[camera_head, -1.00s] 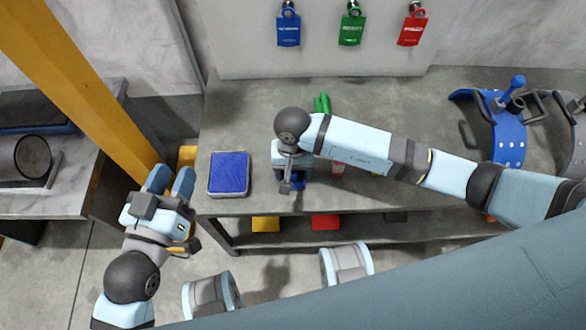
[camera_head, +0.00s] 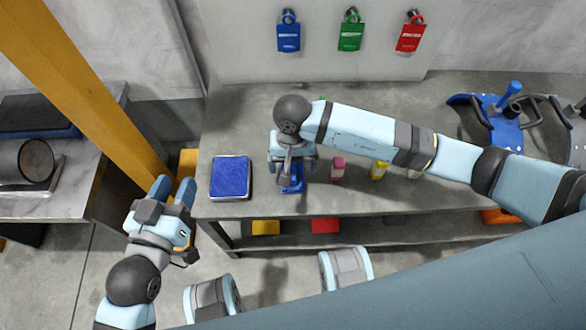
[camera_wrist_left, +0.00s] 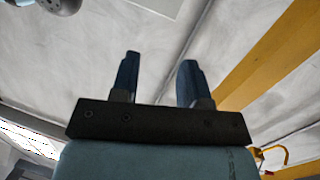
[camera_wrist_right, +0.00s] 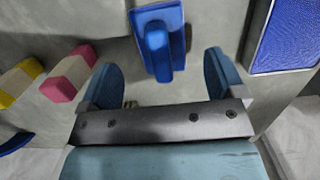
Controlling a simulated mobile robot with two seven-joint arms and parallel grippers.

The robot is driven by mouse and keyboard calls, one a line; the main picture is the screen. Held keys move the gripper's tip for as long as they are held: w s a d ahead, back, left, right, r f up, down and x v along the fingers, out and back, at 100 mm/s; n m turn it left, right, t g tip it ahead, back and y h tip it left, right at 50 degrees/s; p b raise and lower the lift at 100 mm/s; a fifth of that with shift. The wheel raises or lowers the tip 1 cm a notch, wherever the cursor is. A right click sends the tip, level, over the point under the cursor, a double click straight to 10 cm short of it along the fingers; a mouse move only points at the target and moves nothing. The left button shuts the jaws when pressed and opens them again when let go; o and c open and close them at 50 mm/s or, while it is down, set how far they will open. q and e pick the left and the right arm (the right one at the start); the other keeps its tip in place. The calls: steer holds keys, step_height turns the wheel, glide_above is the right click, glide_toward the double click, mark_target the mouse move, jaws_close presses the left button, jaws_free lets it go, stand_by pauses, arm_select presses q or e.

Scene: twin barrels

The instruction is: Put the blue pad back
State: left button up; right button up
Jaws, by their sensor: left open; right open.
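A blue textured rectangular pad in a silver frame (camera_head: 230,176) lies on the left part of the grey table. It also shows at the right of the right wrist view (camera_wrist_right: 287,35). A blue block with a raised grip (camera_head: 292,184) stands to its right. My right gripper (camera_head: 292,168) is open above this block, partly covering it. In the right wrist view the block (camera_wrist_right: 156,42) lies beyond the open fingers, roughly between their lines, and nothing is clamped. My left gripper (camera_head: 173,187) is open and empty, left of the table; its spread fingers show in the left wrist view (camera_wrist_left: 159,80).
A pink-and-white block (camera_head: 338,170) and a yellow-and-white block (camera_head: 379,171) stand right of my right gripper. Blue (camera_head: 289,38), green (camera_head: 350,37) and red (camera_head: 409,38) tags hang behind. A yellow post (camera_head: 85,85) rises at left. A blue curved fixture (camera_head: 507,128) stands far right.

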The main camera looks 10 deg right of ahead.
mark_target(293, 165)
steer(key=r, duration=0.4)
steer(key=r+p, duration=0.1)
steer(key=r, duration=0.2)
steer(key=shift+w+d+r, duration=0.1)
steer(key=shift+w, duration=0.3)
arm_select(q)
steer(key=shift+g+y, duration=0.7)
steer(key=shift+g, duration=0.1)
steer(key=f, duration=0.1)
steer(key=s+a+f, duration=0.1)
steer(key=f, duration=0.2)
steer(key=shift+s+a, duration=0.2)
steer(key=shift+a, duration=0.15)
steer(key=shift+w+r, duration=0.1)
steer(key=shift+r, duration=0.15)
